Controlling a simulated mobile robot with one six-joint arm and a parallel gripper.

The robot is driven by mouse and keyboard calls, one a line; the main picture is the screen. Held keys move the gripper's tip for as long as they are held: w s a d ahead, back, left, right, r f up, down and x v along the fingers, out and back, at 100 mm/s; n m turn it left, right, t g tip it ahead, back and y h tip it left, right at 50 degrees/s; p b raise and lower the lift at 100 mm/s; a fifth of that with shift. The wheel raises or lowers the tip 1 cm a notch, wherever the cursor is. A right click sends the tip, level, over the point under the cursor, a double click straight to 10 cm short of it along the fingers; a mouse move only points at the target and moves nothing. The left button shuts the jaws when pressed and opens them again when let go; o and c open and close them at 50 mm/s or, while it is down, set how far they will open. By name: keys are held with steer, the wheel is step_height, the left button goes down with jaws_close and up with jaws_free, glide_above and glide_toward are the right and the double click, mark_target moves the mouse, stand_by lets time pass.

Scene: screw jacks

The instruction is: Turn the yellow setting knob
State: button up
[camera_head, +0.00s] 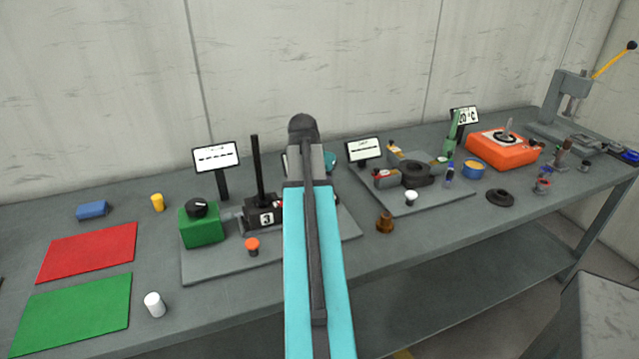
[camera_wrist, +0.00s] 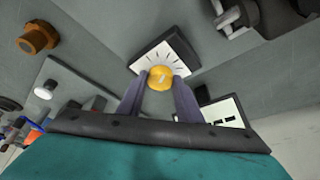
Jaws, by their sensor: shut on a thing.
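The yellow setting knob (camera_wrist: 160,78) shows in the wrist view, in front of a white dial face with black tick marks (camera_wrist: 179,54) on a dark housing. A pale mark shows on the knob's front. My gripper (camera_wrist: 160,84) has one dark finger on each side of the knob and is shut on it. In the head view my teal arm covers the knob, the dial and the fingers.
Left of my arm stand a black block with a tall post (camera_head: 262,213), a green box with a black knob (camera_head: 202,222) and an orange-topped button (camera_head: 252,246). A brown hex-based part (camera_head: 385,222) stands to the right. A display (camera_wrist: 226,110) is close beside the fingers.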

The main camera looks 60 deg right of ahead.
steer(key=shift+s, duration=0.2)
steer(key=o, duration=1)
steer(key=shift+o, duration=0.2)
steer(key=shift+w, duration=0.1)
steer(key=shift+r, duration=0.1)
steer(key=b+v, duration=0.1)
steer(key=v, duration=1.2)
steer(key=shift+r+b, duration=0.3)
steer(key=shift+b, duration=0.1)
steer(key=shift+a, duration=0.1)
